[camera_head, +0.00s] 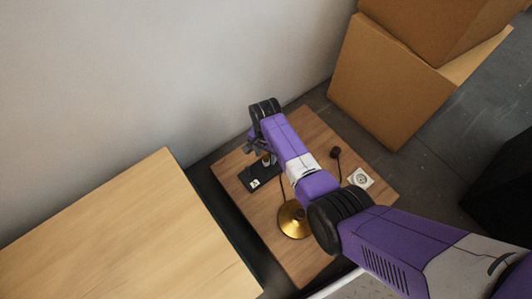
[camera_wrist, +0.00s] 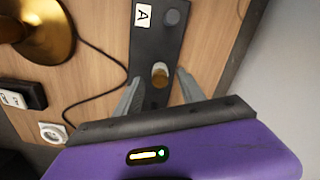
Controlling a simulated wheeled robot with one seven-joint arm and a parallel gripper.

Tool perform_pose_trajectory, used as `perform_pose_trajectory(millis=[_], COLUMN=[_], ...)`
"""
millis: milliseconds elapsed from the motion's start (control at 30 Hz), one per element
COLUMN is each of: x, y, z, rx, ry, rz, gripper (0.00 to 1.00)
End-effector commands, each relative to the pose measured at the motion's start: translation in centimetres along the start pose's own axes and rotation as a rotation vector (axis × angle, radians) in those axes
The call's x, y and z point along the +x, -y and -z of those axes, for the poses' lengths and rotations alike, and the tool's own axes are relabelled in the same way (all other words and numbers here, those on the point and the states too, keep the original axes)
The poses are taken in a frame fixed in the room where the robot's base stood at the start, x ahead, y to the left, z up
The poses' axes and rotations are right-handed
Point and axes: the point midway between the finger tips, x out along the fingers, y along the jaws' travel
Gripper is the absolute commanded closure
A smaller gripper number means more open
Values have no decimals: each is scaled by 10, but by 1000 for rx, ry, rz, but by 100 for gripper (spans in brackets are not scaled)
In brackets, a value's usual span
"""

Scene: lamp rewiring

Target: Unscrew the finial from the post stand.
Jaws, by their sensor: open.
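The post stand is a dark bar (camera_head: 262,180) with a white label on the small wooden table; in the wrist view the stand (camera_wrist: 150,45) carries the letter A. A short post with a pale and brass-coloured piece, apparently the finial (camera_wrist: 160,76), stands up from it. My gripper (camera_wrist: 158,84) is open, with one grey finger on each side of this piece and visible gaps between. In the head view my gripper (camera_head: 256,147) is over the stand's far end, and my arm partly covers that area. Whether the fingertips are level with the finial I cannot tell.
A brass lamp base (camera_head: 292,221) with a dark cord stands near the stand. A white round socket (camera_head: 361,178) and a dark plug-like piece (camera_head: 335,153) lie to the right. A larger wooden table (camera_head: 110,240) is at left, cardboard boxes (camera_head: 385,85) behind, a wall close by.

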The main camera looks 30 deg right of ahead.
Motion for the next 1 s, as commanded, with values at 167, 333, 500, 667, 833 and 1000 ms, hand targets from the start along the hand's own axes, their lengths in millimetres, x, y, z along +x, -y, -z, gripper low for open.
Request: perform_pose_trajectory(millis=[167, 333, 500, 667, 833, 1000], x=[2, 2, 2, 2, 2, 0], y=[0, 0, 0, 0, 0, 0], z=[0, 0, 0, 0, 0, 0], rx=[0, 0, 0, 0, 0, -83], ry=[0, 0, 0, 0, 0, 0], rz=[0, 0, 0, 0, 0, -1], gripper=[53, 59, 93, 85, 100, 100])
